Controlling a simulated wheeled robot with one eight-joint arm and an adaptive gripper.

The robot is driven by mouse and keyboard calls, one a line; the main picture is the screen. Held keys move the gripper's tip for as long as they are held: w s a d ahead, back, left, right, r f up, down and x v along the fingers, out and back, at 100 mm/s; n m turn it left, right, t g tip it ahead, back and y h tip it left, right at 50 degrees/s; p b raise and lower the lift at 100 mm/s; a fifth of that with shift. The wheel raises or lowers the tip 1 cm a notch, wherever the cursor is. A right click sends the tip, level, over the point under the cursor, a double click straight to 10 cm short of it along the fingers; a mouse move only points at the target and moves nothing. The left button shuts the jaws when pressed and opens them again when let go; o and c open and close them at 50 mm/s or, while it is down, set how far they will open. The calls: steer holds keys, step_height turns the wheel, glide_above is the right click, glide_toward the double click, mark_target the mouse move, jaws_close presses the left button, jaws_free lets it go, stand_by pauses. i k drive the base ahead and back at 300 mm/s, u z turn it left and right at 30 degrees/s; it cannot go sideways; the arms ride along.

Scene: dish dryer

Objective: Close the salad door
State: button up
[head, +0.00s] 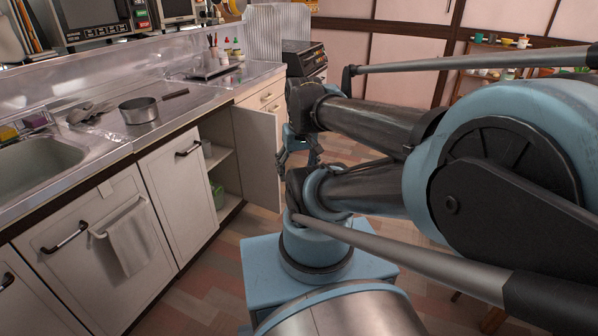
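One white cabinet door (256,155) under the counter stands wide open, swung out into the room. I see no salad label on it; it is the only door I see open. Its opening shows a shelf (222,157) and a green item (217,195) inside. My gripper (299,163) is small in the view, just right of the open door's outer edge. Its fingers look spread apart with nothing between them. I cannot tell whether it touches the door. My arm hides part of the space to its right.
The steel counter holds a pot (138,111) and a sink (38,165). Closed cabinet fronts (181,190) with dark handles run along the left; a towel (131,240) hangs on one. Wooden floor (215,268) is clear before the cabinets. A shelf with small items (500,42) stands at the back right.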

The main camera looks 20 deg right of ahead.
mark_target(256, 132)
steer(key=z, duration=1.05)
steer(key=i, duration=4.6)
steer(key=u, duration=0.55)
